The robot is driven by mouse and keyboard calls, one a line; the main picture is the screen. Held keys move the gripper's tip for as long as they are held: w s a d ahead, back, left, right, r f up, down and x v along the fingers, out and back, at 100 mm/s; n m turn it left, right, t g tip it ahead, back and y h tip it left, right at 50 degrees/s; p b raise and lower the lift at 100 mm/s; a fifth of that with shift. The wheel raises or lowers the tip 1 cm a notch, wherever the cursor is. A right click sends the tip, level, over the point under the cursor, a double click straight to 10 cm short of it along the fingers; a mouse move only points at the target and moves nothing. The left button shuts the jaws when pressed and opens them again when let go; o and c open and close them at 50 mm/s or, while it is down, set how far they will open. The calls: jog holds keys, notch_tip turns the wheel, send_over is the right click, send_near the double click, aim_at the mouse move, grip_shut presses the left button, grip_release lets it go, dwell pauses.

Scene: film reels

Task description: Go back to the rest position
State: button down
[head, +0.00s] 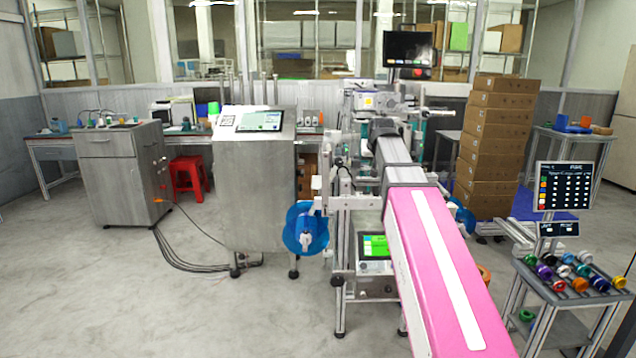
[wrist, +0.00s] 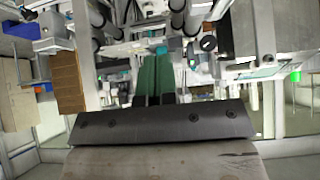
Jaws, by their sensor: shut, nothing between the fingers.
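My gripper (wrist: 156,62) shows in the wrist view as two green fingers side by side beyond a dark bolted bar. The fingers are shut with nothing between them. In the head view my arm reaches forward from the lower right toward the machine (head: 345,190) in the middle. I cannot make out the gripper clearly there against the machine parts. A blue reel (head: 293,229) hangs on the machine's left side, low down. Another blue reel (head: 466,216) shows partly behind my arm on the right.
A steel cabinet (head: 245,190) with a screen stands left of the machine. Stacked cartons (head: 496,150) stand behind to the right. A cart with several coloured rolls (head: 570,272) is at the right. A red stool (head: 187,178) is at the left. The floor at front left is clear.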

jog(key=s+f+g, duration=0.2)
jog(key=s+f, duration=0.6)
jog(key=f, duration=0.6)
jog(key=s+f+g, duration=0.3)
jog(key=s+f, duration=0.6)
jog(key=f, duration=0.5)
jog(key=s+f+g, duration=0.3)
jog(key=s+f, duration=0.6)
jog(key=f, duration=0.6)
jog(key=shift+s, duration=0.25)
jog(key=shift+f, duration=0.1)
